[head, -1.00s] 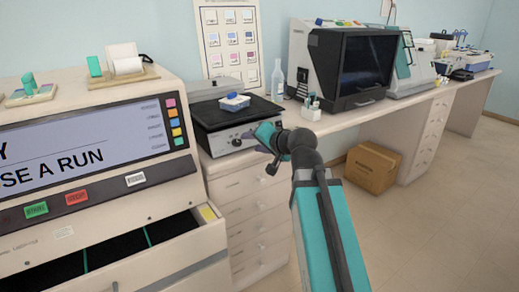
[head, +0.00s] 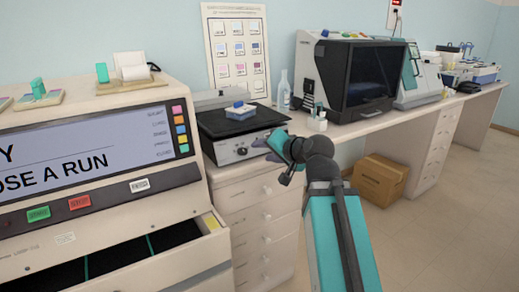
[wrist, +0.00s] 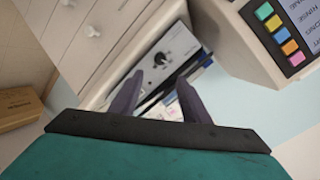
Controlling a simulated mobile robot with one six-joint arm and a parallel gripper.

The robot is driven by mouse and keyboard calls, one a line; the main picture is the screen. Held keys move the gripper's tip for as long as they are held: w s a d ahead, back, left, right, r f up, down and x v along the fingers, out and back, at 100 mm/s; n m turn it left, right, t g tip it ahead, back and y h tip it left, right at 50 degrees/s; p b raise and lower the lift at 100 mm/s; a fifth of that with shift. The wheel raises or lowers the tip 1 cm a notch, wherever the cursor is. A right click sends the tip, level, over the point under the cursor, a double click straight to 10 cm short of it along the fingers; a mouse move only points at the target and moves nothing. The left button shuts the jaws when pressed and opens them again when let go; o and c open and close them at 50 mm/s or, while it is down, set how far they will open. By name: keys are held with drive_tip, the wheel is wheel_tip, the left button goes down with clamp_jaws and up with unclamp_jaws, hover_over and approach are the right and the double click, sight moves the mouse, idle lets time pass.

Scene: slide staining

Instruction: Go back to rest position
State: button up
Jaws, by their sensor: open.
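My gripper (head: 270,150) is in the middle of the head view, at the end of my teal arm, in front of the hotplate-like device with a dark top (head: 240,120). In the wrist view its two dark fingers (wrist: 158,95) stand apart with nothing held between them. The device's front panel with a black knob (wrist: 162,60) shows just beyond the fingers. A small blue and white rack (head: 240,111) sits on the device's dark top, apart from my gripper.
A stainer with a screen (head: 90,155) and an open drawer (head: 150,258) stands at the left. A dark-fronted machine (head: 365,78) and a bottle (head: 284,90) are on the bench behind. A cardboard box (head: 379,180) lies under the bench. The floor at right is clear.

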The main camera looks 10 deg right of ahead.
drive_tip(key=s+a+f+n+g+p, duration=0.1)
drive_tip(key=s+f+g, duration=0.2)
drive_tip(key=f, duration=1)
drive_tip(key=s+a+f+n+g+h+p, duration=0.1)
drive_tip(key=s+f+g+p, duration=0.15)
drive_tip(key=f, duration=1.05)
drive_tip(key=s+a+f+n+g+p, duration=0.1)
drive_tip(key=s+a+f+g, duration=0.15)
drive_tip(key=f, duration=1.05)
drive_tip(key=s+f+n+g+h+p, duration=0.15)
drive_tip(key=s+f+g, duration=0.45)
drive_tip(key=s+f, duration=0.95)
drive_tip(key=s+f+n+g, duration=0.1)
drive_tip(key=s+f, duration=0.2)
drive_tip(key=s, duration=0.3)
drive_tip(key=s+f+g+h+p, duration=0.1)
drive_tip(key=s+f, duration=0.2)
drive_tip(key=s, duration=0.3)
drive_tip(key=s+f+n+g+p, duration=0.1)
drive_tip(key=s+f+g, duration=0.1)
drive_tip(key=s, duration=0.5)
drive_tip(key=shift+d+f+n, duration=0.2)
drive_tip(key=shift+f+n, duration=0.15)
drive_tip(key=shift+f, duration=0.05)
drive_tip(key=shift+c, duration=0.3)
